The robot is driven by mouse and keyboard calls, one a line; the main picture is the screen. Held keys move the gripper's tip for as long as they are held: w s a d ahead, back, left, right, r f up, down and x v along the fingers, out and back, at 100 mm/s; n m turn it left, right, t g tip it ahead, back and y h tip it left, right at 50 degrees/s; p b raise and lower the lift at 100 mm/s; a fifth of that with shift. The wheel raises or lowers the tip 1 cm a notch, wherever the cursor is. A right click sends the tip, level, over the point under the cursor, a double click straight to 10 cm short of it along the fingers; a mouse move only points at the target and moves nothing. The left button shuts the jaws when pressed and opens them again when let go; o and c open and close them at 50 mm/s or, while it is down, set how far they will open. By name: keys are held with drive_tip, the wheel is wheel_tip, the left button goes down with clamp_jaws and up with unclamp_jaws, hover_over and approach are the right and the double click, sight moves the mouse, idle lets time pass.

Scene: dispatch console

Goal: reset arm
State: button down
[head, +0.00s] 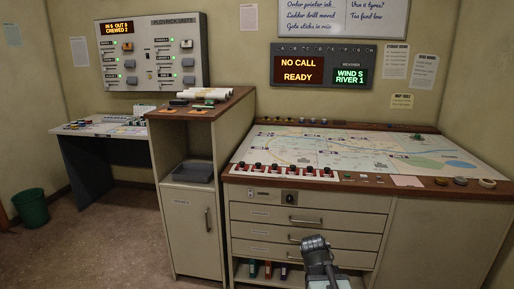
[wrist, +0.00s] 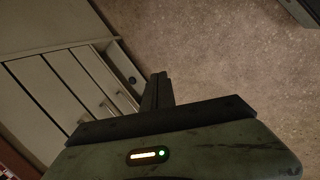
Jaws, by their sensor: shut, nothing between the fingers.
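My gripper (head: 315,243) shows at the bottom of the head view, in front of the drawers of the map cabinet (head: 307,222). In the wrist view my gripper (wrist: 159,77) points out over the bare floor, with its dark fingers together and nothing between them. The cabinet's drawers (wrist: 75,80) show tilted at the left of the wrist view. I cannot tell how far the fingers are from the drawer fronts.
The map table (head: 370,150) bears small pieces along its edges. A tall cabinet (head: 195,230) with a grey tray (head: 192,172) stands left of it. A lower desk (head: 95,127) and a green bin (head: 33,208) are farther left. Open floor (head: 115,235) lies at the front left.

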drive_tip(key=s+a+f+m+g+y, duration=0.25)
drive_tip(key=s+a+m, duration=0.45)
drive_tip(key=a+m, duration=0.4)
wheel_tip(320, 180, up, 18)
drive_tip(key=n+p, duration=0.1)
drive_tip(key=p, duration=1.6)
drive_tip(key=shift+w+a+y, duration=0.15)
drive_tip(key=shift+w+y, duration=0.15)
drive_tip(key=shift+y, duration=0.15)
